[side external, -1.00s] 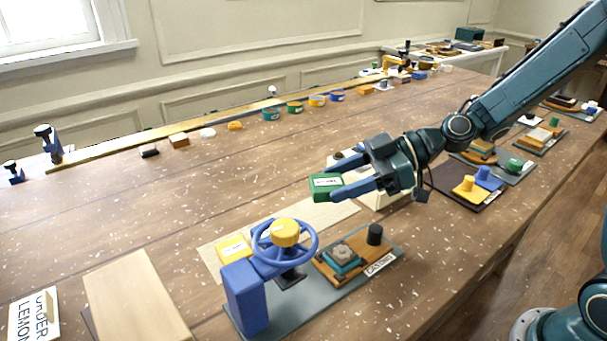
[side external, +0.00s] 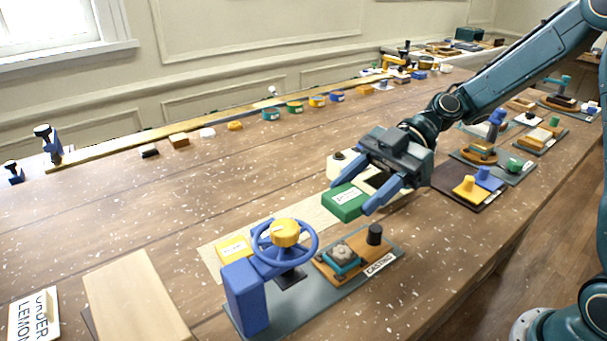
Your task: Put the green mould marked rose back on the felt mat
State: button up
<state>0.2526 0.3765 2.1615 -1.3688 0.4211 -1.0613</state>
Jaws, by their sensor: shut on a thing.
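The green mould (side external: 345,204) is a small block with a white label on top; the writing is too small to read. My gripper (side external: 354,196) is shut on it, one blue finger on each side. The block is level and appears over the right end of a pale flat mat (side external: 315,217), which I take for the felt mat. I cannot tell whether its underside touches the mat. A yellow labelled mould (side external: 234,249) lies on the left part of the mat.
A blue press with a handwheel (side external: 285,250) stands in front of the mat, beside a casting board (side external: 330,268). Several small coloured pots line the back. The table's left middle is clear.

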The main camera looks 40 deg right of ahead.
jog(key=shift+f, duration=4.85)
jog(key=o, duration=1.1)
jog(key=shift+f, duration=0.1)
jog(key=shift+f, duration=0.1)
jog(key=v, duration=1.3)
jog(key=shift+d, duration=0.35)
jog(key=shift+r, duration=0.2)
